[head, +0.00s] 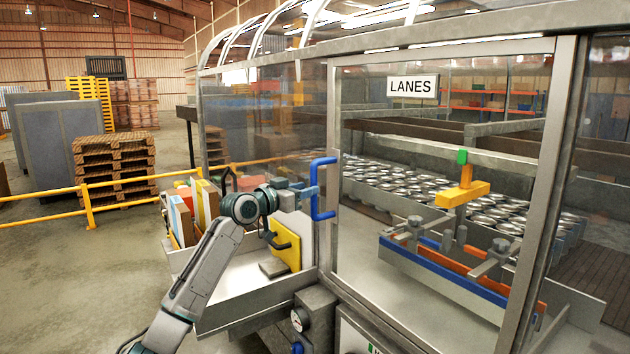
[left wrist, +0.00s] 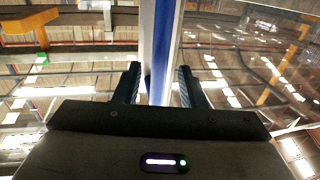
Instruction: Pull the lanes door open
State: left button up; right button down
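The lanes door (head: 333,110) is a grey-framed clear panel with a white LANES sign (head: 412,86). It looks shut in its frame. A blue C-shaped handle (head: 314,200) stands out from the door's left edge. My left gripper (head: 306,190) is at the handle, reaching in from the left. In the left wrist view the blue handle bar (left wrist: 160,85) runs upright between the two dark fingers, with a gap visible on each side. The fingers are apart and not shut on it. My right gripper is not in view.
A tray (head: 250,305) holding colored boards and a yellow piece (head: 285,240) lies below my left arm. A yellow railing (head: 120,200) stands at left.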

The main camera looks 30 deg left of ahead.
aim_at(314, 213)
pick_arm(q)
jog(key=shift+w+d+p, duration=0.25)
jog(key=shift+w+p, duration=0.1)
jog(key=shift+w, duration=0.7)
jog(key=shift+w+d+p, duration=0.2)
jog(key=shift+w+p, duration=0.15)
jog(key=shift+w, duration=0.65)
grip_shut()
